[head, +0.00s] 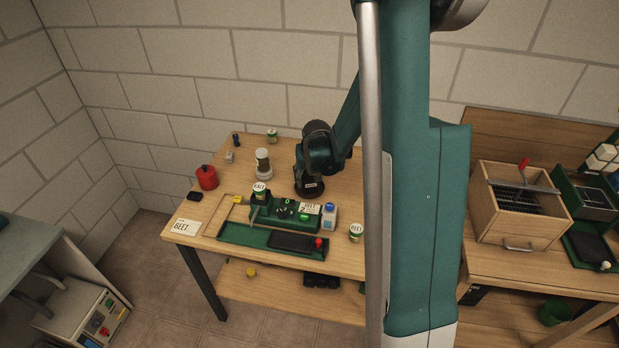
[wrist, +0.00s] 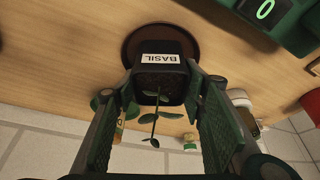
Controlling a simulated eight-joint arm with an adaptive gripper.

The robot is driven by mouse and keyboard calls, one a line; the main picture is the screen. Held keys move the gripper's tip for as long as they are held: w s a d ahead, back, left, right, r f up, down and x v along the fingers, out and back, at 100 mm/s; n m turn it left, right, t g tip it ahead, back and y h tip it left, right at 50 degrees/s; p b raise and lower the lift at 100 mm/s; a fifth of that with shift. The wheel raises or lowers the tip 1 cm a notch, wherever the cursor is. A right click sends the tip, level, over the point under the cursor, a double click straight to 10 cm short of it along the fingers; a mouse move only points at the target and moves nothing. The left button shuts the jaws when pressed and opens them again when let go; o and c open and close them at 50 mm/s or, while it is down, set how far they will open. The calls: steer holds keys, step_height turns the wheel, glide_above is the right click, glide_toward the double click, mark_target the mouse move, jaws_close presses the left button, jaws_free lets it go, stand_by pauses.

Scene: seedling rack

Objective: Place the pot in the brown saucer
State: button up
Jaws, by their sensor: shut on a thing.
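The dark pot (wrist: 160,50) carries a white BASIL label and a small green seedling. My gripper (wrist: 160,82) is shut on it, with one finger on each side, in the wrist view. The brown saucer (wrist: 128,48) shows as a round rim around and behind the pot's base. The pot lines up with the saucer; I cannot tell whether its base rests on it or is just above. In the head view my gripper (head: 308,172) is low over the table, right of its middle, and mostly hides the pot. The pot's white label shows there.
A green device (head: 285,210) with a lit display stands just in front. A red canister (head: 206,177) stands at left. The table (head: 345,190) right of the gripper is fairly clear.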

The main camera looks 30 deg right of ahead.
steer(key=shift+f, duration=0.15)
steer(key=o, duration=1)
steer(key=shift+p+v, duration=0.8)
steer(key=shift+v, duration=5.45)
steer(key=shift+w+d, duration=0.1)
